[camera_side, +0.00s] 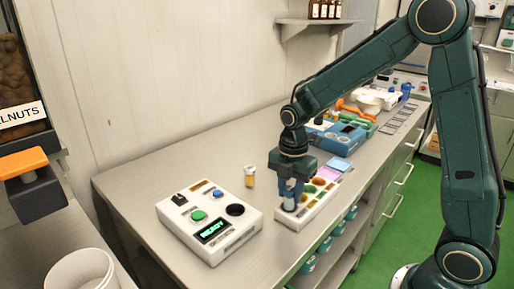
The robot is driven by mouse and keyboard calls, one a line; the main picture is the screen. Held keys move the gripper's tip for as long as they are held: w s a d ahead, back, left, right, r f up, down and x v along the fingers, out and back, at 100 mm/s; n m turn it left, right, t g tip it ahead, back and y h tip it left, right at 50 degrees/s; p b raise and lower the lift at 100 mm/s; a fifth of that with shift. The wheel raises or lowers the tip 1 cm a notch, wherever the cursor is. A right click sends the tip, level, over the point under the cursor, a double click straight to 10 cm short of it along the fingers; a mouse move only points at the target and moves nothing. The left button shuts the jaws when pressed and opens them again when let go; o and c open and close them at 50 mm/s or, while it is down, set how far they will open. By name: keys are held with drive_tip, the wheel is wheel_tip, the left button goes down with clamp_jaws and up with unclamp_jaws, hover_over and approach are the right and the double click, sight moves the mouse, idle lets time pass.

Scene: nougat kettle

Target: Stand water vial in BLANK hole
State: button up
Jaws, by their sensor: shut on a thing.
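My gripper (290,200) points down over the near left end of a white rack (312,212) and is shut on what looks like the water vial, mostly hidden by the fingers. I cannot tell whether the vial's foot is in a hole of the rack or above it. The rack has a row of coloured wells, with green and red ones showing to the right of my gripper. No BLANK label is readable at this size. A small amber vial (249,178) with a pale cap stands on the bench, left of my gripper and apart from it.
A white meter (210,222) with a lit READY display, green and blue buttons and a dark round hole stands left of the rack. A blue box (340,138) and other clutter lie farther back. Bare bench (150,180) lies behind the meter.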

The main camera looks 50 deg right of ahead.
drive_tip(key=shift+f, duration=0.4)
idle(1.1)
drive_tip(key=o, duration=1.6)
drive_tip(key=shift+r, duration=0.1)
drive_tip(key=shift+r, duration=3.4)
drive_tip(key=shift+r, duration=0.1)
